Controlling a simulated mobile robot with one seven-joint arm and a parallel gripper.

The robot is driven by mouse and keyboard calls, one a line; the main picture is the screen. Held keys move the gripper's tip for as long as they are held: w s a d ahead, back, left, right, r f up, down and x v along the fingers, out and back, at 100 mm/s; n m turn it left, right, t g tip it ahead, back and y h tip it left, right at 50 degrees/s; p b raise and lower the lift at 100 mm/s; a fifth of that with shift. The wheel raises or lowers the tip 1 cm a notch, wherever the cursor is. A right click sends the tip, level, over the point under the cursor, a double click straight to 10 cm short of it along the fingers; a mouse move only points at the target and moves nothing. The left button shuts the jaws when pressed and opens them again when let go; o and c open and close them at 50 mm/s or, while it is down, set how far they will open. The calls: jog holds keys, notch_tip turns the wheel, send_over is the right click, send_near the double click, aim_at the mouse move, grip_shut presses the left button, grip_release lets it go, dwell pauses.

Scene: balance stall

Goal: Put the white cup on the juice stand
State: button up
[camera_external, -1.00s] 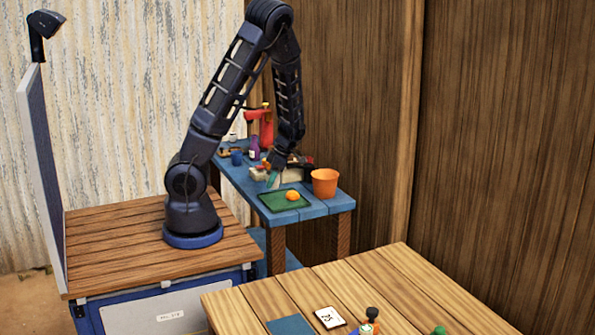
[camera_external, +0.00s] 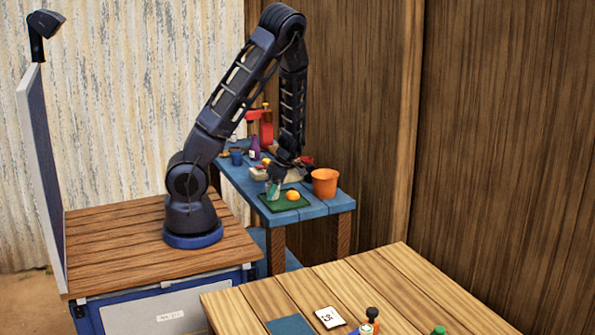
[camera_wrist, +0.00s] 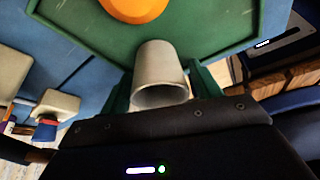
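The white cup (camera_wrist: 160,75) is between the two green fingers of my gripper (camera_wrist: 162,80) in the wrist view, its open rim toward the camera. The fingers are close to both its sides; I cannot tell whether they press on it. In the external view my gripper (camera_external: 274,188) is low over the left part of the green tray (camera_external: 293,206), and the cup is mostly hidden there. A red upright stand (camera_external: 266,128) is at the back of the blue table, partly behind my arm; it may be the juice stand.
An orange fruit (camera_external: 292,195) lies on the tray, close to the cup. An orange bucket (camera_external: 325,182) stands to the right. A blue cup (camera_external: 236,157) and a purple bottle (camera_external: 254,148) stand farther back on the blue table (camera_external: 313,209). A wooden table (camera_external: 385,285) is in front.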

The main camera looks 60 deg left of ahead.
jog(key=shift+o, duration=0.2)
jog(key=w+d+r+m+t+h, duration=0.1)
jog(key=d+r+m, duration=0.3)
jog(key=r, duration=0.5)
jog(key=w+d+r+m+t+h, duration=0.1)
jog(key=w+d+r+m, duration=0.15)
jog(key=r+m, duration=0.45)
jog(key=s+d+r+m+t, duration=0.3)
jog(key=s+d+r+m, duration=0.2)
jog(key=s+r+m, duration=0.2)
jog(key=s+d+r+m+t, duration=0.3)
jog(key=s+d+r+m, duration=0.3)
jog(key=r+m, duration=0.6)
jog(key=shift+s+r+m+t, duration=0.3)
jog(key=shift+s, duration=0.35)
jog(key=shift+s+d+r+m, duration=0.15)
jog(key=shift+s+m, duration=0.1)
jog(key=shift+m, duration=0.15)
jog(key=shift+c, duration=1.1)
